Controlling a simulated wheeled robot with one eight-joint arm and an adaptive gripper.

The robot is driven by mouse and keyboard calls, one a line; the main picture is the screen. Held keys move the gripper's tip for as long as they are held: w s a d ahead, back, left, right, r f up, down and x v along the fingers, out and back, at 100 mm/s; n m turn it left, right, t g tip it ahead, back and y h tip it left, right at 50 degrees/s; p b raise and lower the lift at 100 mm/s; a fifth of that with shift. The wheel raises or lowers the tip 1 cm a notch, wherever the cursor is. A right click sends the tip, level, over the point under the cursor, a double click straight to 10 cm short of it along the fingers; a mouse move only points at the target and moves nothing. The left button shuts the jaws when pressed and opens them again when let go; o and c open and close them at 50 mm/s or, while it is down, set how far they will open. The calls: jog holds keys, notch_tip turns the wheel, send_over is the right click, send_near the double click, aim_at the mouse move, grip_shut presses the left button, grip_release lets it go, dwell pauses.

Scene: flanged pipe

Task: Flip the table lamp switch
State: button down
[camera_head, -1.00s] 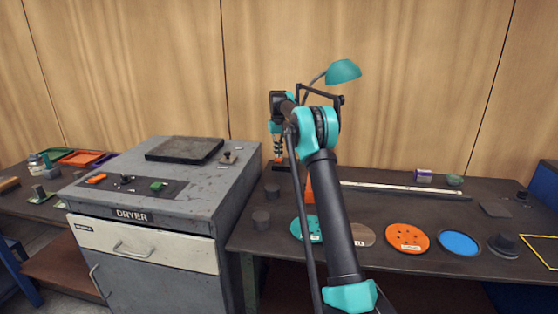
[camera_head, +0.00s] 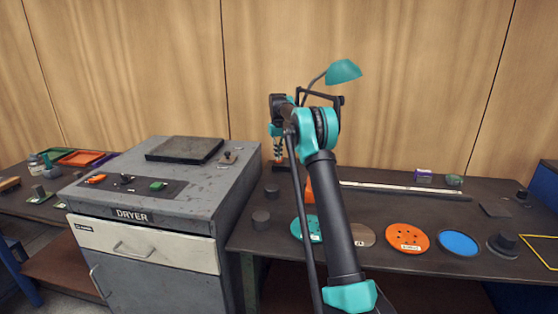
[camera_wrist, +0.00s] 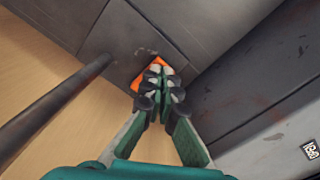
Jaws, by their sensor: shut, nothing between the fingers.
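The table lamp has a teal shade (camera_head: 343,72) at the back of the bench in the head view, partly behind my arm. In the wrist view its dark pole (camera_wrist: 60,103) runs diagonally at the left, and its dark square base (camera_wrist: 122,32) lies at the top. An orange switch (camera_wrist: 139,82) on the base is partly hidden by my gripper (camera_wrist: 163,80). My gripper is shut and empty, with its fingertips over the switch. I cannot tell whether they touch it. In the head view my gripper (camera_head: 277,150) points down at the lamp base.
A grey dryer cabinet (camera_head: 150,200) stands left of the bench (camera_head: 390,195). Several round discs, including an orange one (camera_head: 407,238) and a blue one (camera_head: 459,243), lie along the front. The wooden wall (camera_head: 420,80) is close behind.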

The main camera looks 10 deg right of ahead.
jog(key=shift+f, duration=0.2)
jog(key=shift+r, duration=3.55)
